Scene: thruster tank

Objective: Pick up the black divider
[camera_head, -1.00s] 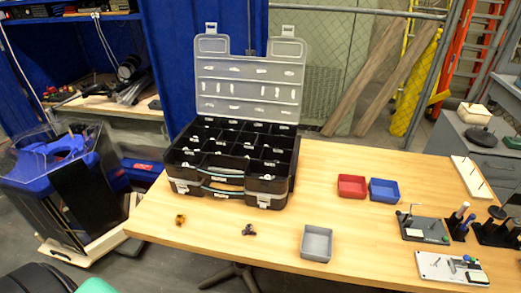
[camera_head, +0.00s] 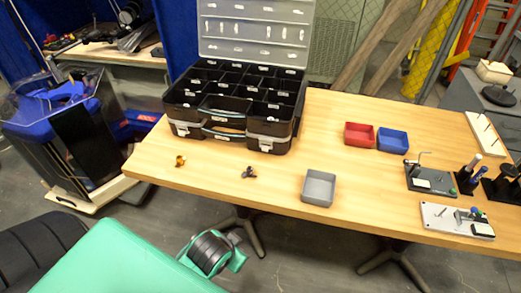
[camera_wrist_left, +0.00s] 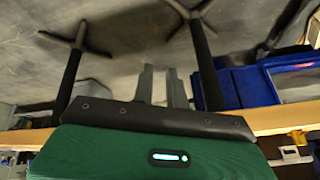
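A black organizer case (camera_head: 240,105) stands open on the wooden table, with its clear lid (camera_head: 255,35) raised at the back. Thin black dividers (camera_head: 243,84) split its top into compartments holding small pale parts. I cannot tell which one is the task's divider. My left gripper (camera_wrist_left: 160,75) shows in the left wrist view, its two grey fingers apart with a narrow empty gap. Behind them are the floor and dark table legs, and the fingers touch nothing. My right gripper is in neither current view.
A wooden table (camera_head: 270,180) carries a grey bin (camera_head: 319,188), a red bin (camera_head: 359,135), a blue bin (camera_head: 392,141), an orange part (camera_head: 180,161) and a dark part (camera_head: 249,172). Small fixtures stand at right. Table front is mostly clear. A tank (camera_head: 70,140) stands left of the table.

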